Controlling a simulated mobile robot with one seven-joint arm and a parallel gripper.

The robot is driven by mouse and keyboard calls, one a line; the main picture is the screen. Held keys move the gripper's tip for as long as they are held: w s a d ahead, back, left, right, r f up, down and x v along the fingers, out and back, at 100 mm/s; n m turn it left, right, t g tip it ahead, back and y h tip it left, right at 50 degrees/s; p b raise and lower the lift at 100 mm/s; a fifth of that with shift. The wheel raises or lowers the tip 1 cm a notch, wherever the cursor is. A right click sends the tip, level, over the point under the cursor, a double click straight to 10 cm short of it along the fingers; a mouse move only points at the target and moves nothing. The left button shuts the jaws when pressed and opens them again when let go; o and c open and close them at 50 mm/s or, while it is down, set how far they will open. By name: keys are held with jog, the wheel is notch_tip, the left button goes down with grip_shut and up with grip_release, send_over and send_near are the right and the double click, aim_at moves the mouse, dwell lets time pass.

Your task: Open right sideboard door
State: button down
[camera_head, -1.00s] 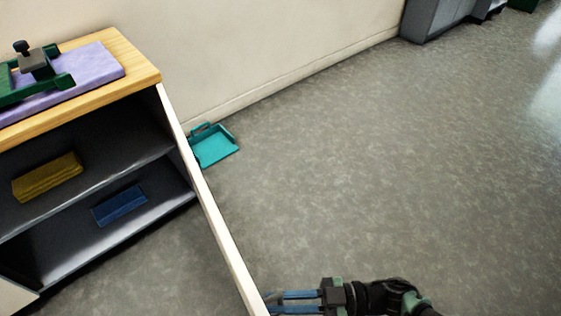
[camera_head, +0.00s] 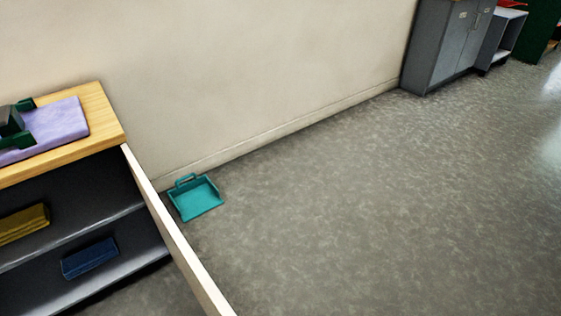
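The sideboard (camera_head: 97,144) stands at the left, with a wooden top and dark inner shelves. Its right door (camera_head: 178,238) is a pale panel, swung wide open and seen nearly edge-on, reaching from the sideboard's right front edge to the bottom of the view. The lower end of the door is cut off by the frame. The shelves behind it are exposed, with a yellow block (camera_head: 24,223) on the upper one and a blue block (camera_head: 90,258) on the lower one. My gripper is out of view now.
A teal dustpan (camera_head: 195,198) lies on the floor by the wall, beyond the door. A purple mat (camera_head: 62,125) with a green device lies on the sideboard top. A grey cabinet (camera_head: 440,45) stands at the far right. The floor in the middle and right is clear.

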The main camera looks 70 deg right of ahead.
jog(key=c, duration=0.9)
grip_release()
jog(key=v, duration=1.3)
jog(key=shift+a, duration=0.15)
